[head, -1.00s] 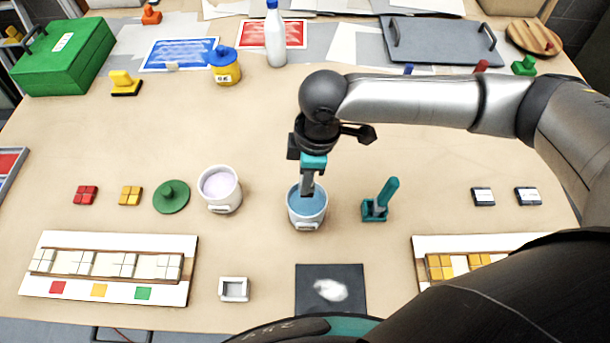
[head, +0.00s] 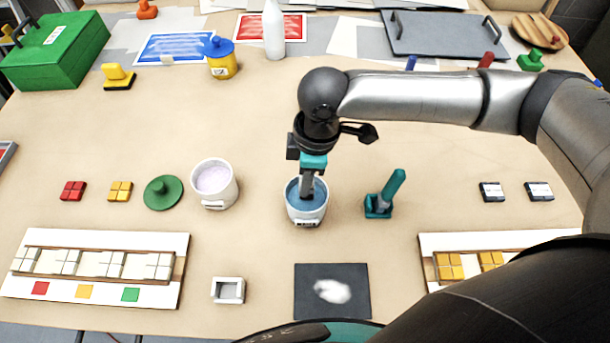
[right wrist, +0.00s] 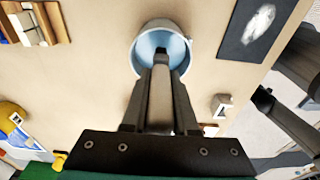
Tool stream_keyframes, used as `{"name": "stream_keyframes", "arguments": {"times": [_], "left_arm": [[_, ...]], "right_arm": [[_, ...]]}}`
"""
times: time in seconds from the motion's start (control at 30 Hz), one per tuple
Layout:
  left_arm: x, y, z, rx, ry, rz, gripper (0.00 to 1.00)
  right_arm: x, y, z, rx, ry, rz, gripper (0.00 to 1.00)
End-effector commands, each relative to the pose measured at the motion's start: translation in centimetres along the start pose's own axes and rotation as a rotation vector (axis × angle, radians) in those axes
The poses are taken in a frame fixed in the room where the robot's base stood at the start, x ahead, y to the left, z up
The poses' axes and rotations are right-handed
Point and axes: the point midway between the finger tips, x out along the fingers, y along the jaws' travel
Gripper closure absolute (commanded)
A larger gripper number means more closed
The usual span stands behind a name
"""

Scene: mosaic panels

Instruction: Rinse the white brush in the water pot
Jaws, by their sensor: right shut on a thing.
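The water pot (head: 307,215) is a white pot of blue water in the middle of the table. My right gripper (head: 307,188) points down into its mouth. In the right wrist view, the gripper (right wrist: 160,72) is shut on a pale, light-coloured handle (right wrist: 160,105), which I take to be the white brush. The brush's lower end is over or in the blue water; the fingers hide most of it, and I cannot tell how deep it goes. The pot (right wrist: 143,36) is around the fingertips in that view. My left gripper is not in view.
A white pot of pale lilac liquid (head: 229,189) stands left of the water pot, with a green lid (head: 163,193) beside it. A teal brush in a stand (head: 392,188) is close on the right. A dark mat with a white patch (head: 352,306) lies in front.

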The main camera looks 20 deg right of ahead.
Motion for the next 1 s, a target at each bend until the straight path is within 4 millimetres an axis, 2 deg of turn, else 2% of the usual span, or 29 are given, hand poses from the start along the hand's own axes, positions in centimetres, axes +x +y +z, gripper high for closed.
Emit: {"name": "stream_keyframes", "arguments": {"times": [1.0], "left_arm": [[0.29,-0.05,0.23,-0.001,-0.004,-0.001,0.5]], "right_arm": [[0.99,-0.02,0.08,0.0,0.001,-0.001,1.0]]}}
